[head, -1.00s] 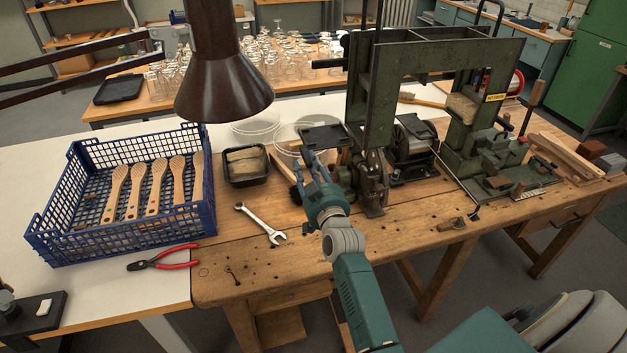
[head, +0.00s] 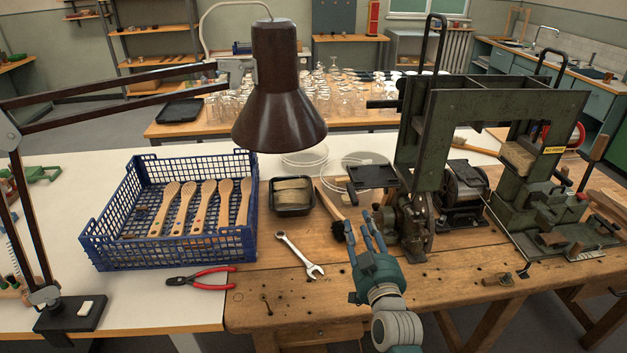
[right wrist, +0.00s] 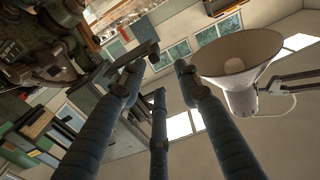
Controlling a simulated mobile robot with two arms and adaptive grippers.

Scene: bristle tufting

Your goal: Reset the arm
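My right gripper (head: 366,222) is in the lower middle of the head view, over the wooden bench in front of the dark green machine (head: 425,125). Its blue fingers are spread and point away from me. In the right wrist view, the fingers (right wrist: 158,78) stand apart with nothing between them. The lamp shade also shows there (right wrist: 238,65), right of the fingers. A brush with dark bristles (head: 339,231) lies just left of the fingers in the head view. My left gripper is not in view.
A blue crate (head: 165,253) with several wooden brush bodies stands left. The brown desk lamp (head: 279,110) hangs over the bench. The bench front near the wrench is mostly clear.

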